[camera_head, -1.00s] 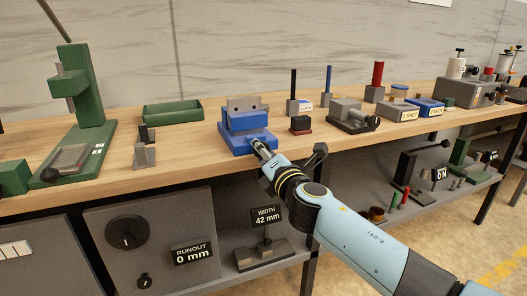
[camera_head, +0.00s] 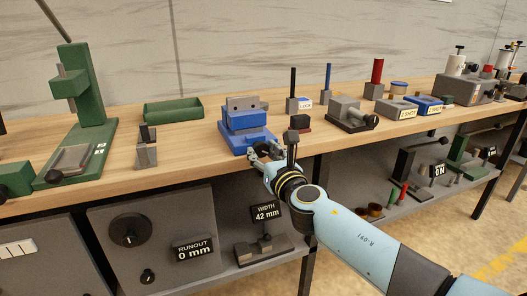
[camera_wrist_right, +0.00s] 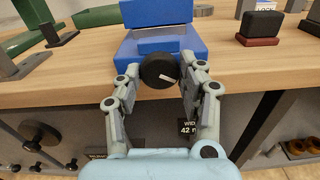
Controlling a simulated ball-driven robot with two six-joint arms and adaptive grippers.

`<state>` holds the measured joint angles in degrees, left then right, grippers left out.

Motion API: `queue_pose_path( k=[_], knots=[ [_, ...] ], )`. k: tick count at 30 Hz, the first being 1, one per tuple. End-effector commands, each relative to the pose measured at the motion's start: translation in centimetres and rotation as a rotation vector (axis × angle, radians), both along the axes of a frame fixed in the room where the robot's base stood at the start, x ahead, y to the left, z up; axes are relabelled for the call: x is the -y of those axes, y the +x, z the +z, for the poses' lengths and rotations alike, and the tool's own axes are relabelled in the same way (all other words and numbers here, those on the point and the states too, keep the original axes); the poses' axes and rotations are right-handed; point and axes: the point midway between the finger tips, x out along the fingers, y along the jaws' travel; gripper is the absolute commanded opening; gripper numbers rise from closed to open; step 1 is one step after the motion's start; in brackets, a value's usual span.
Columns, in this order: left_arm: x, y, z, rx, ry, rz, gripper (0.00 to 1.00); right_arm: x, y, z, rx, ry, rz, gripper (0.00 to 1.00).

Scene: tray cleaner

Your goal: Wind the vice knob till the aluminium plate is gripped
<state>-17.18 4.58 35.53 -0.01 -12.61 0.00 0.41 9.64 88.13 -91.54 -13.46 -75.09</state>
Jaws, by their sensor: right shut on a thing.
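The blue vice (camera_head: 250,140) stands at the front edge of the wooden bench; its blue body also shows in the right wrist view (camera_wrist_right: 152,45). A grey plate with two dark holes (camera_head: 243,103) stands upright at its top, behind the blue front jaw. Whether the jaws touch it I cannot tell. The round black vice knob (camera_wrist_right: 158,72), with a pale pointer mark tilted down to the right, faces the right wrist camera. My right gripper (camera_head: 262,152) is at the vice front, its fingers (camera_wrist_right: 162,80) on both sides of the knob and shut on it. My left gripper is out of view.
A black-and-red block (camera_head: 301,123) and a grey clamp device (camera_head: 350,115) stand right of the vice. A grey stand (camera_head: 146,148) and a green tray (camera_head: 172,110) are to its left. A "WIDTH 42 mm" sign (camera_head: 267,213) is below, on the lower shelf.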

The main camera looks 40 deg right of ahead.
Motion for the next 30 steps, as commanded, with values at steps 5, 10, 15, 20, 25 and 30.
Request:
queue_pose_path(
  k=[5,10,15,20,25,30],
  knots=[
    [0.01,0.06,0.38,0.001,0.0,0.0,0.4,-0.04,-0.14,-0.33,-0.034,-0.114,0.002,0.07],
    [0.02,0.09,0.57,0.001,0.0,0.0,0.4,-0.02,-0.16,-0.39,-0.055,-0.194,0.002,0.07],
    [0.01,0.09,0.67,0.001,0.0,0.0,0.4,0.0,-0.16,-0.43,-0.066,-0.24,0.002,0.08],
    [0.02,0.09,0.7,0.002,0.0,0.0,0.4,0.0,-0.16,-0.44,-0.07,-0.259,0.002,0.08],
    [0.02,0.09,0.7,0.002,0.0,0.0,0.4,0.0,-0.16,-0.44,-0.071,-0.263,0.002,0.08],
    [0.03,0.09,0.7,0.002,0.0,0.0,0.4,0.0,-0.16,-0.44,-0.071,-0.262,0.002,0.08]
  ],
)
